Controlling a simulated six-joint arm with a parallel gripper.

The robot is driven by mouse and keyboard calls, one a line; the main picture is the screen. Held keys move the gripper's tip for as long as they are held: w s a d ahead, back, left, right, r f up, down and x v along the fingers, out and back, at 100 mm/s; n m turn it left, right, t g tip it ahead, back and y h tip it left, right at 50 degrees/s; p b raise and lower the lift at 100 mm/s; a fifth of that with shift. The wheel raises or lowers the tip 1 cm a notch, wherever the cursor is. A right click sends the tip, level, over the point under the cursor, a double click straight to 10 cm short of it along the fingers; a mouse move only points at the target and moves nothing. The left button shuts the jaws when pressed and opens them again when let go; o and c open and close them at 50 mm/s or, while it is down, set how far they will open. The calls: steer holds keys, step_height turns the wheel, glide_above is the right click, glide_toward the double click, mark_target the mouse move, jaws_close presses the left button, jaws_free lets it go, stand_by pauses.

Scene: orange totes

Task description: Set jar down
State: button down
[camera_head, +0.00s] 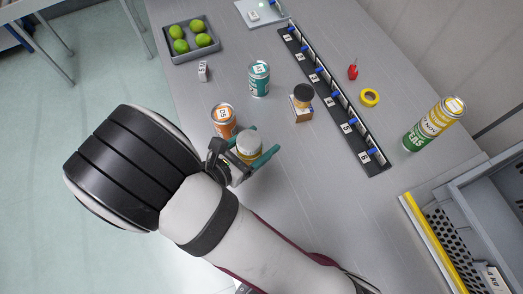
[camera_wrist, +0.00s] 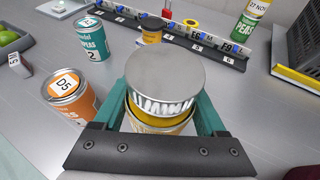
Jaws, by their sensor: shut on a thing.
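My gripper (camera_head: 252,160) has its teal fingers on either side of a jar (camera_head: 249,147) with a pale round lid. In the wrist view, my gripper (camera_wrist: 166,105) is shut on this jar (camera_wrist: 163,80), which shows a grey metal-looking lid, a white ribbed band and a yellow lower part. The jar looks about upright. Its bottom is hidden, so I cannot tell whether it touches the table. An orange can marked D5 (camera_head: 223,120) stands close to its left; it also shows in the wrist view (camera_wrist: 72,95).
A teal peas can (camera_head: 259,79), a dark-lidded jar at a small box (camera_head: 302,104) and a numbered black rail (camera_head: 335,105) stand beyond. Yellow and green cans (camera_head: 434,124) are stacked right. A tray (camera_head: 190,41) holds green fruit.

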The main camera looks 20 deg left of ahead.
steer(key=shift+r, duration=0.7)
steer(key=w+d+m+g+h, duration=0.2)
steer(key=w+d+m+h, duration=0.1)
steer(key=d, duration=0.5)
steer(key=w+d+m+g+h, duration=0.2)
steer(key=d+m+h, duration=0.1)
steer(key=d, duration=0.4)
steer(key=s+d+m+g+h, duration=0.35)
steer(key=d+m+g, duration=0.35)
steer(key=d, duration=1.1)
steer(key=shift+g, duration=0.4)
steer(key=f, duration=0.6)
steer(key=s+f, duration=0.1)
steer(key=f, duration=0.3)
steer(key=shift+y, duration=0.25)
jaws_free()
